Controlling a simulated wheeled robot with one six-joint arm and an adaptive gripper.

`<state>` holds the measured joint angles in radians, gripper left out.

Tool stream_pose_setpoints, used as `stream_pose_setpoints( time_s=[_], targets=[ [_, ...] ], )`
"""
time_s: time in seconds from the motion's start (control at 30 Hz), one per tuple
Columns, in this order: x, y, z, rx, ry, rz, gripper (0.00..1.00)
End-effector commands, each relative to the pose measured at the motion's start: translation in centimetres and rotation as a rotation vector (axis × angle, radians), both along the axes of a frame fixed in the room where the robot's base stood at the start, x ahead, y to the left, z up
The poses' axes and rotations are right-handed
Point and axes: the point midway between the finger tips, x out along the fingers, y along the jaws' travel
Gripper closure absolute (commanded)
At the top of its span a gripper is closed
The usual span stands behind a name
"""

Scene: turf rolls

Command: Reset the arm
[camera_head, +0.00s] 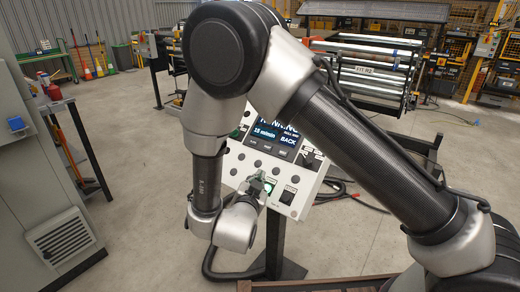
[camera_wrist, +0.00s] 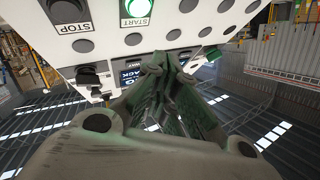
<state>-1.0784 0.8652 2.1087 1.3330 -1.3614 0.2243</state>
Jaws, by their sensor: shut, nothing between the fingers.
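My arm reaches down in front of a white control panel (camera_head: 304,186) on a stand in the head view. My gripper (camera_head: 259,181) is close to the panel's lower part, partly covering the lit green button. In the wrist view my gripper (camera_wrist: 168,62) is shut with nothing between the fingers. The panel (camera_wrist: 205,25) appears upside down there, with the lit green START button (camera_wrist: 137,9) and the dark STOP button (camera_wrist: 66,10) beside it. The fingertips appear apart from START; I cannot tell if they touch the panel face. My wrist hides part of the panel.
The panel's screen (camera_head: 272,136) is lit and reads "10 m/min" and "BACK". A grey cabinet (camera_head: 40,190) stands at the left by a dark-legged table (camera_head: 66,105). A roller rack (camera_head: 365,75) is behind. Cables (camera_head: 345,193) lie right of the stand. Open floor (camera_head: 140,150) is at left centre.

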Motion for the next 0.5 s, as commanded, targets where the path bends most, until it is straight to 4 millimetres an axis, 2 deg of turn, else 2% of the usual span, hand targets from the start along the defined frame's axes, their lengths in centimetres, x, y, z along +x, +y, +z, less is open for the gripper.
stream_pose_setpoints(
  time_s=[0.07, 0.17, 0.23, 0.3, 0.37, 0.4, 0.47, 0.5],
  targets=[
    [-0.2, 0.3, -1.2, 0.003, 0.052, 0.013, 1.00],
    [-0.6, 2.1, -4.8, 0.010, 0.213, 0.101, 1.00],
    [-2.1, 3.6, -8.5, -0.008, 0.390, 0.212, 1.00],
    [-4.6, 5.4, -11.3, -0.029, 0.585, 0.352, 1.00],
    [-6.8, 6.7, -11.7, -0.039, 0.739, 0.474, 1.00],
    [-8.0, 7.0, -11.3, -0.045, 0.833, 0.548, 1.00],
    [-9.6, 6.7, -9.7, -0.057, 0.962, 0.653, 1.00],
    [-10.6, 5.9, -8.1, -0.070, 1.039, 0.719, 1.00]
  ],
)
